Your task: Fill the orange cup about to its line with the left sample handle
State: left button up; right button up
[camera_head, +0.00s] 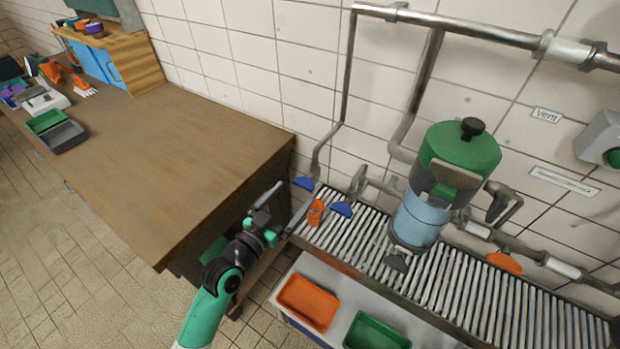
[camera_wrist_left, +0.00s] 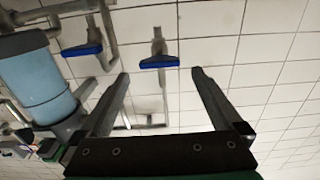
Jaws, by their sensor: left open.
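The orange cup (camera_head: 315,212) stands on the slatted rack under the pipes at the left end. A blue left sample handle (camera_head: 303,183) is on a thin pipe above and just left of the cup. A second blue handle (camera_head: 341,209) is just right of the cup. My left gripper (camera_head: 292,199) is open and empty, left of the cup and near the left handle. In the left wrist view, a blue handle (camera_wrist_left: 159,62) appears between my open fingertips, and another blue handle (camera_wrist_left: 82,52) is further left. The cup's line and contents cannot be made out. My right gripper is not in view.
A green-topped tank (camera_head: 459,150) with a light blue body stands on the rack (camera_head: 470,300). An orange handle (camera_head: 505,262) is right of it. A wooden table (camera_head: 170,150) is left of my gripper. Orange (camera_head: 308,302) and green (camera_head: 376,333) trays lie below the rack.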

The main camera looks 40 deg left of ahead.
aim_at(305, 182)
pick_arm(q)
jog(key=w+a+b, duration=0.1)
jog(key=w+b, duration=0.1)
jog(key=w, duration=0.6)
jog(key=shift+w+a, duration=0.25)
jog(key=shift+w, duration=0.1)
jog(key=shift+c, duration=0.2)
